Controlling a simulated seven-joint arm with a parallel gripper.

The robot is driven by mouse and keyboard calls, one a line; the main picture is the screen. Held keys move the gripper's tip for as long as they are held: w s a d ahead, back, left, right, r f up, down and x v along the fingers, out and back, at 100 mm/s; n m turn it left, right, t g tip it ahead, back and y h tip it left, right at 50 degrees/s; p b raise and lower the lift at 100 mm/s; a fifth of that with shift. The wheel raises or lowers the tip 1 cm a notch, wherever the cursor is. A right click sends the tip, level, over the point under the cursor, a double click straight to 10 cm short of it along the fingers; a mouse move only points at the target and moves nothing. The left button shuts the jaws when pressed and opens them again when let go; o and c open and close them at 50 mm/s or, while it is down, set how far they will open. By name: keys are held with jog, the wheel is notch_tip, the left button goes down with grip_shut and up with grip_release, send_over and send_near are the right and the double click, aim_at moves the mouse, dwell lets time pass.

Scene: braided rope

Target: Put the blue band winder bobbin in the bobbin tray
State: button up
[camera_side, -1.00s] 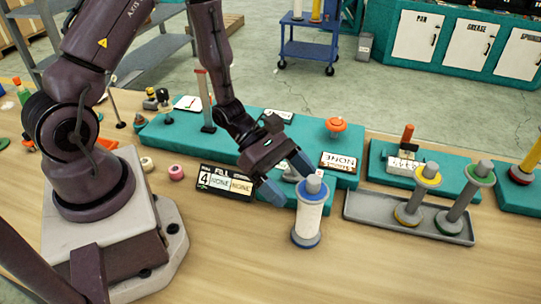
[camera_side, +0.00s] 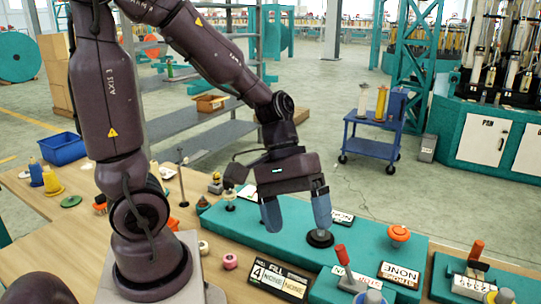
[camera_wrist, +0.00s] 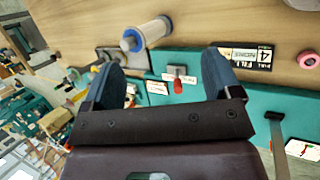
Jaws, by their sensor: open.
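The blue band bobbin (camera_wrist: 150,33), a white spool with blue ends, shows on the wooden table in the wrist view, beyond my gripper's fingers. The wrist view shows the same open fingers, clear of the bobbin. A grey flat piece beside the bobbin, partly hidden, may be the bobbin tray (camera_wrist: 108,54); the side view does not show the tray.
The teal board (camera_side: 250,232) carries a red-handled lever (camera_side: 342,256), an orange knob (camera_side: 399,233) and label plates. Pink and white rolls (camera_side: 230,261) lie on the table nearby. A second teal board (camera_side: 490,272) is at right.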

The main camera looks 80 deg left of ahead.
jog(key=s+a+r+m+t+y, duration=0.2)
jog(key=r+m+y, duration=0.1)
jog(key=r+m, duration=0.1)
jog(key=s+a+r+m+t+y, duration=0.1)
jog(key=a+r+m+t+y, duration=0.1)
jog(key=r+m+y, duration=0.1)
notch_tip(320, 180, up, 3)
jog(key=shift+s+f+m+t, duration=0.1)
jog(key=shift+s+m+t, duration=0.3)
jog(key=shift+m, duration=0.3)
jog(key=shift+o, duration=0.8)
jog(key=shift+d, duration=0.1)
